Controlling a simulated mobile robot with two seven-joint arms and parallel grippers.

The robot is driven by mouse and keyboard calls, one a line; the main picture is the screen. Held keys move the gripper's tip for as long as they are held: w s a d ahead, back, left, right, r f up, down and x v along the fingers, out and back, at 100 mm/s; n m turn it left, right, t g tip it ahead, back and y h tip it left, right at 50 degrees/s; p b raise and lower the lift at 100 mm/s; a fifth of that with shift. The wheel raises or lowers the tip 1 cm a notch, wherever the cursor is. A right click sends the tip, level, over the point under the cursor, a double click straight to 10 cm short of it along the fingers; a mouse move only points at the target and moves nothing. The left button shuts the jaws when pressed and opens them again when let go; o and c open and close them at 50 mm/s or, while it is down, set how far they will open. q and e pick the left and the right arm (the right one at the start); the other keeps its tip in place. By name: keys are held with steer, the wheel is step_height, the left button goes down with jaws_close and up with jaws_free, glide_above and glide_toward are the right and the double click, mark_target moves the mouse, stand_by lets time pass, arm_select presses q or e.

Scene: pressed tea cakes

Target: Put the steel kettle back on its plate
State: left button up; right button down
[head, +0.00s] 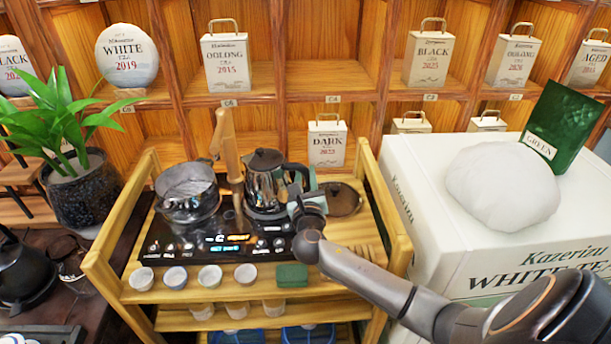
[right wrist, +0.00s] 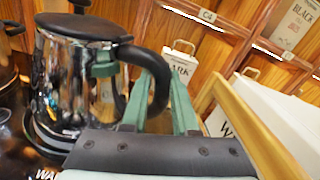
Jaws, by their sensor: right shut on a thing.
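The steel kettle (head: 262,187) has a black lid and a black handle. It stands upright over the right side of the black cooktop panel (head: 225,238), where its round plate is. In the right wrist view the kettle (right wrist: 80,85) fills the left side, with a dark round rim (right wrist: 42,135) at its foot. I cannot tell for sure whether its base fully rests on the plate. My right gripper (head: 300,189) is shut on the kettle's handle, its green fingers (right wrist: 143,85) on either side of it. My left gripper is not in view.
A dark round lid (head: 342,199) lies right. Several small cups (head: 210,276) and a green block (head: 292,275) line the front of the wooden cart (head: 128,296).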

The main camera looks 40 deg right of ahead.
steer(key=shift+f+b, duration=0.3)
steer(key=c, duration=1)
jaws_free()
steer(key=shift+a+f, duration=0.1)
steer(key=shift+f, duration=0.25)
steer(key=shift+r+p+v, duration=0.2)
steer(key=shift+p+v, duration=0.65)
steer(key=shift+v, duration=0.6)
steer(key=shift+p+v, duration=1.15)
steer(key=shift+v, duration=1.55)
steer(key=shift+p+v, duration=0.4)
steer(key=shift+v, duration=0.95)
